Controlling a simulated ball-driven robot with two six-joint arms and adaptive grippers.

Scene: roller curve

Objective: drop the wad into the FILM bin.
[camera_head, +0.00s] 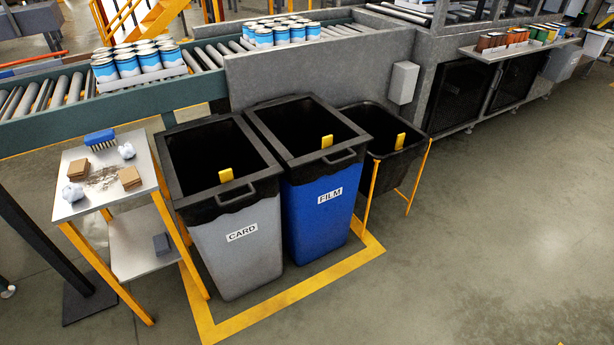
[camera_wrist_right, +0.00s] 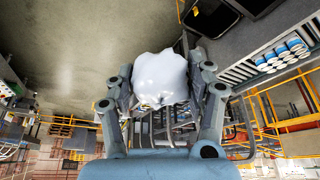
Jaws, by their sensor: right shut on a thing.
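A white crumpled wad (camera_wrist_right: 158,75) sits between the fingers of my right gripper (camera_wrist_right: 163,95), which is shut on it in the right wrist view. Neither gripper shows in the head view. The FILM bin (camera_head: 312,228) is blue with a black rim and an open top, in the middle of the head view. Its inside is dark and its contents cannot be told. Two more white wads lie on a small side table at the left, one at its back right corner (camera_head: 126,151) and one at its front left (camera_head: 73,192).
The grey CARD bin (camera_head: 238,255) stands left of the FILM bin, and a black bin (camera_head: 383,180) in a yellow frame stands right. The side table (camera_head: 88,208) also holds brown card pieces (camera_head: 130,177) and a blue brush (camera_head: 100,139). Floor at right is clear.

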